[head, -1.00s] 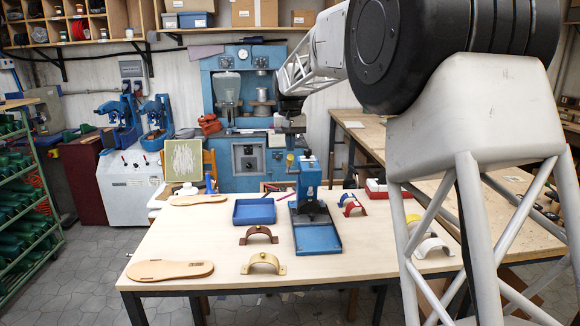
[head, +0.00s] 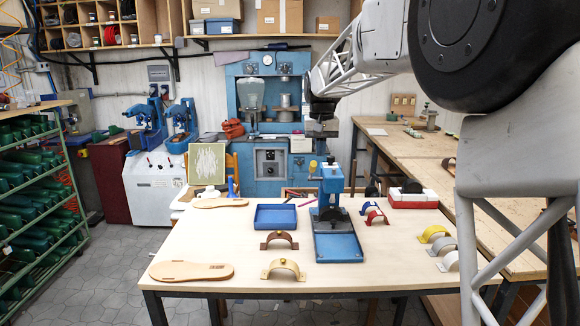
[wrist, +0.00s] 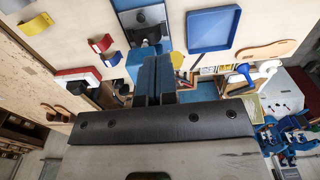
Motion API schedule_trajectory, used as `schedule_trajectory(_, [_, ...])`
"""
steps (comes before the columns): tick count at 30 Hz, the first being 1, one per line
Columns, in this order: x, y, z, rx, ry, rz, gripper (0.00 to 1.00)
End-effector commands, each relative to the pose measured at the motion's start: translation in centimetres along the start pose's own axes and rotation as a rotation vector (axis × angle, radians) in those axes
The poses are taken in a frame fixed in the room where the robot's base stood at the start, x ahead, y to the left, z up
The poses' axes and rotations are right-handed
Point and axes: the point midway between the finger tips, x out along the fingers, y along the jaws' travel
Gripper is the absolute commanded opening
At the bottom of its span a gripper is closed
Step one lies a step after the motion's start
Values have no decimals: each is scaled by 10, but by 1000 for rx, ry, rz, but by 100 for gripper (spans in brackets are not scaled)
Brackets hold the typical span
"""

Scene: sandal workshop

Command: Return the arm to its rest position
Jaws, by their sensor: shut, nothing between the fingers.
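My gripper (head: 319,146) hangs on the raised arm above the far part of the workbench (head: 215,246), behind and above the blue press (head: 331,180) as seen in the head view. In the wrist view its two fingers (wrist: 153,80) lie together, empty. The press base also shows in the wrist view (wrist: 138,4), beyond the fingertips. My gripper appears clear of the bench and everything on it; its fingertips are small and hard to make out in the head view.
A large blue machine (head: 262,120) stands behind. A green rack (head: 35,200) is at left.

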Motion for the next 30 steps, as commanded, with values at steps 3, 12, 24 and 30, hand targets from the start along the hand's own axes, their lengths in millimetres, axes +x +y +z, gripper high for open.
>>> schedule_trajectory(3, [-6, 9, 31, 2, 14, -1, 0])
schedule_trajectory(12, [-11, 30, 111, 5, 46, -2, 0])
schedule_trajectory(24, [-1, 54, 219, 10, 90, -1, 0])
schedule_trajectory(30, [12, 63, 275, 10, 110, 0, 0])
